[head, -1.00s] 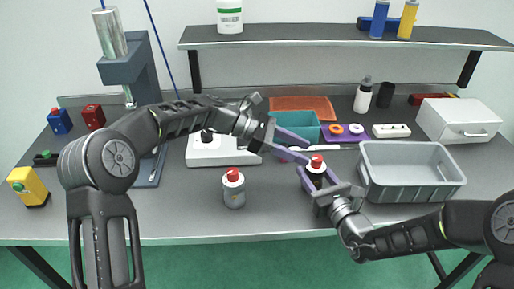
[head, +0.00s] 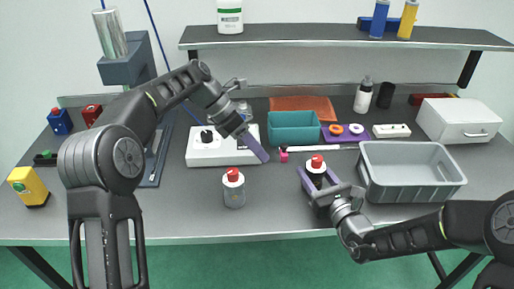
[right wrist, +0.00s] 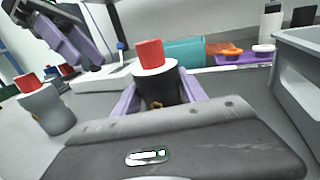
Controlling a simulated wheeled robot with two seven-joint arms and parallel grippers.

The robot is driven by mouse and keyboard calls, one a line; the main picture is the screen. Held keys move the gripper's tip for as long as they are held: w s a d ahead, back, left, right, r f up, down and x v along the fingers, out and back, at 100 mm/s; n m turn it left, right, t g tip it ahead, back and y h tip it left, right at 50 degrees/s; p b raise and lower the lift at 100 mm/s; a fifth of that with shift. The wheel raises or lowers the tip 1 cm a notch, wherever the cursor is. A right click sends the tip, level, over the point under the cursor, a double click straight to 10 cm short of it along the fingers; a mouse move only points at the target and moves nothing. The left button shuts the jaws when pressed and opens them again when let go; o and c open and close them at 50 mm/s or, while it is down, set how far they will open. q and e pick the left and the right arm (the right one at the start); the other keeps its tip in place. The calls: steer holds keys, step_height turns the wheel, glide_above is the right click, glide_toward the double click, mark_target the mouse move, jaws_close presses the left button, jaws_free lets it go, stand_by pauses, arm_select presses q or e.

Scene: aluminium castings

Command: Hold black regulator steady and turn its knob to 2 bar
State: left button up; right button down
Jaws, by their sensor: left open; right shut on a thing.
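The black regulator (head: 315,180) stands upright on the bench with a white collar and a red knob (head: 317,161) on top. My right gripper (head: 318,184) is shut on its body, with a purple finger on each side. In the right wrist view the regulator (right wrist: 160,94) shows between the fingers, its red knob (right wrist: 149,53) uncovered. My left gripper (head: 258,149) is open and apart from the knob, up and to the left of it, with nothing seen in it. The knob's scale marks are too small to read.
A grey regulator (head: 234,194) with a red knob stands to the left. A grey crate (head: 412,189) is close on the right. Behind are a white box with a black knob (head: 212,154), a teal bin (head: 292,130) and a purple tray (head: 345,139). The bench front is clear.

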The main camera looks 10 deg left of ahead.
stand_by(0.4)
arm_select(q)
steer(key=d+f+t+h, duration=0.1)
steer(key=d+f+n+t+h, duration=0.1)
steer(key=d, duration=0.1)
steer(key=shift+w+d+f+h, duration=0.1)
steer(key=shift+d+h, duration=0.2)
steer(key=shift+h, duration=0.1)
steer(key=s+d+r+n+t+y, duration=0.1)
steer(key=s+d+r+t, duration=0.4)
steer(key=s+r+t, duration=0.1)
steer(key=shift+s+n+t, duration=0.3)
steer(key=shift+s+t, duration=0.6)
steer(key=shift+s, duration=0.05)
steer(key=shift+w, duration=0.1)
